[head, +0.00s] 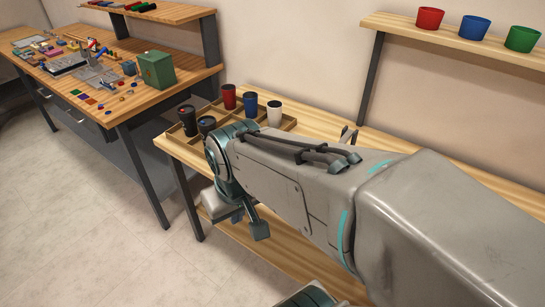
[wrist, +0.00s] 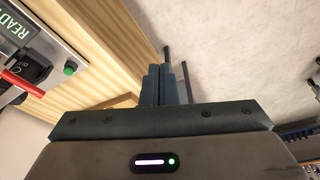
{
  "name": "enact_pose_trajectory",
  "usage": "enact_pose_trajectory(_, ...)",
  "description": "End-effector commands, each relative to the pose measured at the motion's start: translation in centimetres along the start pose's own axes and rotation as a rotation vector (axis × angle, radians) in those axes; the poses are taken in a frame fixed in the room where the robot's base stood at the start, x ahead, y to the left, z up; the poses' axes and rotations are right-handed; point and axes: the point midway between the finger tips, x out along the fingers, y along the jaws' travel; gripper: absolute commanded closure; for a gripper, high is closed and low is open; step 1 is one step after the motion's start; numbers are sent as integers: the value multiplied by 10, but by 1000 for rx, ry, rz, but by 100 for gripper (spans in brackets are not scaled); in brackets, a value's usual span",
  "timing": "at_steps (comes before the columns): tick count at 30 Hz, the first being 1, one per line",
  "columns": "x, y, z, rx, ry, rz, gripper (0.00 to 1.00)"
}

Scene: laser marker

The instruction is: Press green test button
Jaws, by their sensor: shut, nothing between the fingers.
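The green test button (wrist: 69,68) is a small round green knob on a light grey panel (wrist: 75,93) at the left of the wrist view. My gripper (wrist: 160,70) is in the middle of that view, its dark fingers together with nothing between them. The button lies to the left of the fingertips, and a clear gap shows between them. A display reading READY (wrist: 14,28) and a red-and-black control (wrist: 22,80) are on the same device. In the head view my arm covers much of the bench, and I cannot make out the button or device there.
In the head view, a divided wooden tray (head: 172,145) holds several cups on the bench. A shelf (head: 445,40) with red, blue and green cups stands above. A second cluttered bench (head: 150,93) is at the left. Bare floor (head: 75,210) lies in front.

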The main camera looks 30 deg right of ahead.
Motion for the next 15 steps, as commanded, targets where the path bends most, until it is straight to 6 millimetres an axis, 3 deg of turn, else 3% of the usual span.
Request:
enact_pose_trajectory(5,4,24,-13,-170,-46,80,100)
enact_pose_trajectory(8,10,54,-26,-401,-119,168,100)
enact_pose_trajectory(15,31,140,-65,-1136,-420,325,100)
